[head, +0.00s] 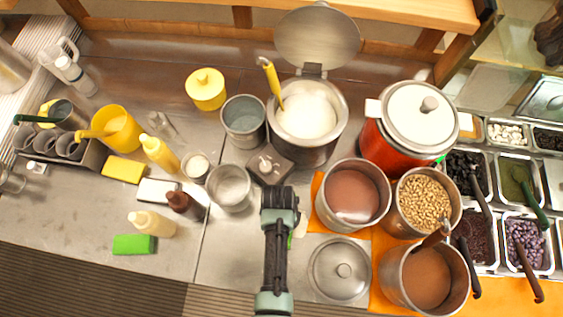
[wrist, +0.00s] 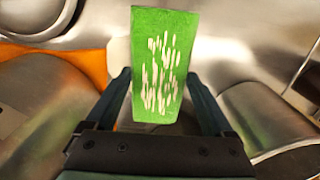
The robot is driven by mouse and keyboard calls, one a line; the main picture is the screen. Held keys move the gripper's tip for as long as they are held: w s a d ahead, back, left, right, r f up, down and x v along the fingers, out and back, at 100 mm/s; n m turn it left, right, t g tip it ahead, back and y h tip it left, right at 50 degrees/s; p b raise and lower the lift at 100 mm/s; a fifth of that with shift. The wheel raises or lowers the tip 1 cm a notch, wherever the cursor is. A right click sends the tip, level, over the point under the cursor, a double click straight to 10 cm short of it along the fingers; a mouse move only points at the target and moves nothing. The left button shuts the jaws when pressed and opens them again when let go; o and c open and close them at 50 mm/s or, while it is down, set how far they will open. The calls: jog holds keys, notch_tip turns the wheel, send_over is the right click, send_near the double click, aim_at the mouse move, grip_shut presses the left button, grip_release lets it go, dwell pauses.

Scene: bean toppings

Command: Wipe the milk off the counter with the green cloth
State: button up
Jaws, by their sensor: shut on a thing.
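My gripper (head: 280,200) is over the middle of the metal counter (head: 215,262), between the metal cup and the pink-brown pot. The wrist view shows its two fingers shut on a green cloth (wrist: 165,25), a flat piece with white streaks on its face. I cannot tell whether the streaks are milk or a pattern. In the head view my gripper and arm hide nearly all of the held cloth; a small green sliver shows beside the arm.
A pot of pink-brown liquid (head: 352,192) stands close on the right, with a round lid (head: 339,268) below it. A metal cup (head: 229,187) and a dark square block (head: 268,166) are close on the left. Another green block (head: 134,244) lies at the front left beside bottles.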

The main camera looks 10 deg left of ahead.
jog(key=shift+f, duration=0.15)
jog(key=shift+d, duration=2.55)
jog(key=shift+d, duration=0.1)
jog(key=shift+a+p, duration=0.35)
jog(key=shift+a, duration=2.3)
jog(key=shift+d, duration=0.1)
jog(key=shift+d, duration=2.45)
